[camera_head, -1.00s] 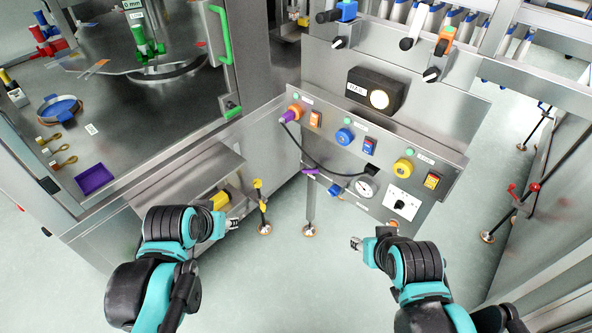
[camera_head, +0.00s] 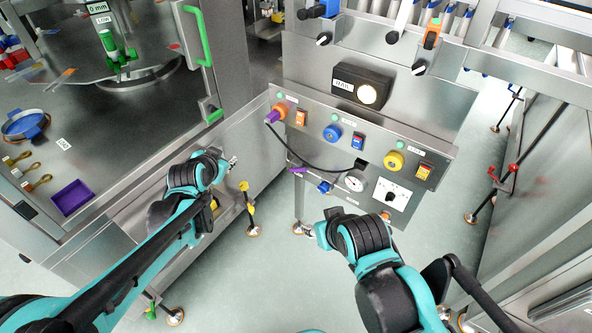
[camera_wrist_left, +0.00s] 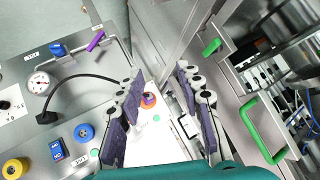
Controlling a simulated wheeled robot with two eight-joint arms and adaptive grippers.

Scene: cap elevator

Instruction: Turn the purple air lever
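The purple air lever (camera_head: 298,170) is on the underside of the grey control panel, left of the pressure gauge. In the left wrist view the purple lever (camera_wrist_left: 96,41) sits at the upper left, beside a blue lever (camera_wrist_left: 57,49). My left gripper (camera_head: 233,161) is left of the lever and apart from it. In the left wrist view its fingers (camera_wrist_left: 163,105) are spread with nothing held between them; an orange-and-purple knob shows beyond the gap. My right gripper (camera_head: 302,229) is below the lever, near the panel's leg; its fingers are too small to read.
The control panel (camera_head: 440,150) carries several knobs and switches, a gauge (camera_head: 354,182) and a black hose (camera_head: 305,160). A purple knob (camera_head: 272,116) is at its upper left. A steel cabinet with a green handle (camera_head: 196,35) stands left.

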